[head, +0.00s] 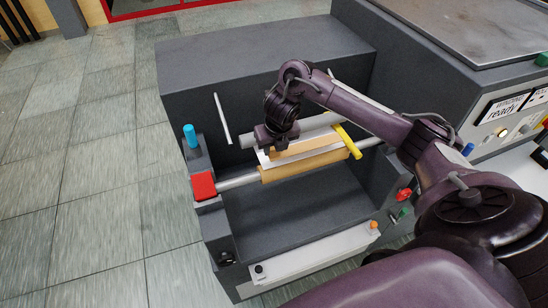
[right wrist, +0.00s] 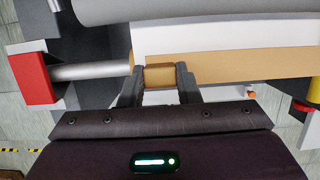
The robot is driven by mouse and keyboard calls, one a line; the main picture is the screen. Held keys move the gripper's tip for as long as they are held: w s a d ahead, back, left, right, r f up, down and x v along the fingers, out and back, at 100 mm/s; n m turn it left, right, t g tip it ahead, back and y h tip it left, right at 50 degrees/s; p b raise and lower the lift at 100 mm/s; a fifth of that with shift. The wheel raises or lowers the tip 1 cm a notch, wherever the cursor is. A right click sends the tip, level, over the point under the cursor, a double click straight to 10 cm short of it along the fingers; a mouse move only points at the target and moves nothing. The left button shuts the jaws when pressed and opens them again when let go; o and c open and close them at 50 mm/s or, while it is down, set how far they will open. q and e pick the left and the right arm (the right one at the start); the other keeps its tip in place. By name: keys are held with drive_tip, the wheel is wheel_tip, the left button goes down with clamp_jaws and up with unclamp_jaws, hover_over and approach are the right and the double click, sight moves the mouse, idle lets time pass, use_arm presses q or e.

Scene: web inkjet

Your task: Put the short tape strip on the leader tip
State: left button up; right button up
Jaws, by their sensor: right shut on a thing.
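My right gripper (head: 278,148) is at the left part of the tan roll (head: 305,168) in the head view. In the right wrist view, its two fingers (right wrist: 160,82) are shut on a short tan-brown piece, which looks like the short tape strip (right wrist: 160,76). The strip lies close in front of the tan band (right wrist: 240,66) and the white sheet (right wrist: 225,38); whether it touches them I cannot tell. The leader tip is not clearly distinguishable from the band and sheet. My left gripper is not in view.
The roll sits on a metal shaft (head: 238,181) beside a red block (head: 203,186). A yellow bar (head: 347,142) crosses the roll's right end. A blue-topped post (head: 190,137) stands at left. A grey roller (right wrist: 190,10) runs behind the sheet. The bay below the roll is open.

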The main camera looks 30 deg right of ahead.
sight(274, 156)
drive_tip(key=shift+f+b, duration=0.65)
drive_tip(key=shift+f, duration=0.95)
drive_tip(key=shift+f, duration=0.15)
drive_tip(key=o, duration=1)
drive_tip(key=shift+c, duration=0.2)
drive_tip(key=p+v, duration=0.6)
drive_tip(key=v, duration=0.6)
